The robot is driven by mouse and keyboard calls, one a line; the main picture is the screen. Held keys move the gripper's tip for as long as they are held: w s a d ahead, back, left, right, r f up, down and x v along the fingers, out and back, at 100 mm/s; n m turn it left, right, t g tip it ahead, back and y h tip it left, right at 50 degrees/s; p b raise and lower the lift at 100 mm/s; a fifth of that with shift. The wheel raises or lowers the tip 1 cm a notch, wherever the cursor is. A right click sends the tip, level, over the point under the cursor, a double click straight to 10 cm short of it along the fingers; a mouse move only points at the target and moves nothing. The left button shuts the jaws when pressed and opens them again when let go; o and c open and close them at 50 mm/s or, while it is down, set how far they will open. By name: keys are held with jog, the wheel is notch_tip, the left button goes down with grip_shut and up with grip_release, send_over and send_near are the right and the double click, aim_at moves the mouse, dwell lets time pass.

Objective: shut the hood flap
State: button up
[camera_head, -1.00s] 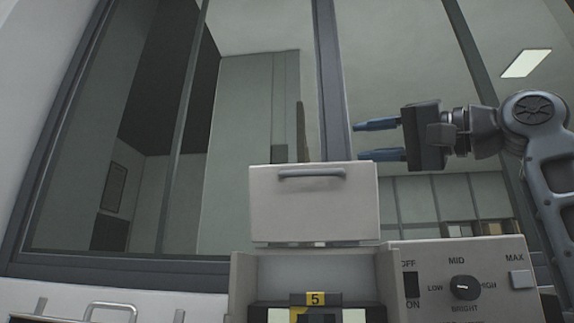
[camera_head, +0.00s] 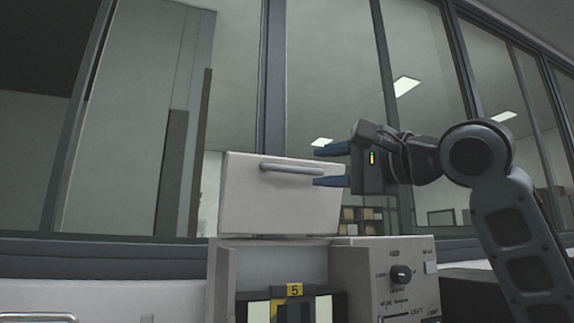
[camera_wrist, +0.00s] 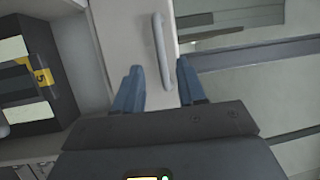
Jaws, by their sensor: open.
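The hood flap (camera_head: 262,212) is a pale panel standing raised above the press housing, with a grey bar handle (camera_head: 291,168) near its top edge. My gripper (camera_head: 322,166) is open, with its blue fingers pointing left at the flap's upper right side. In the wrist view the flap (camera_wrist: 133,30) runs up the picture, and its handle (camera_wrist: 162,50) lies ahead of and between the two spread fingertips (camera_wrist: 160,78). Nothing is held. Whether a finger touches the flap or handle I cannot tell.
Below the flap is the open press housing (camera_head: 222,285) with a yellow "5" label (camera_head: 294,290). A control panel with a dial (camera_head: 400,274) stands at its right. Glass window panels with dark frames (camera_head: 274,80) rise behind. The space above the flap is clear.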

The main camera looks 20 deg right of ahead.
aim_at(296, 170)
jog(key=p+x, duration=0.1)
jog(key=x, duration=0.5)
jog(key=shift+w+a, duration=0.15)
jog(key=shift+w, duration=0.2)
jog(key=shift+c, duration=0.2)
grip_shut()
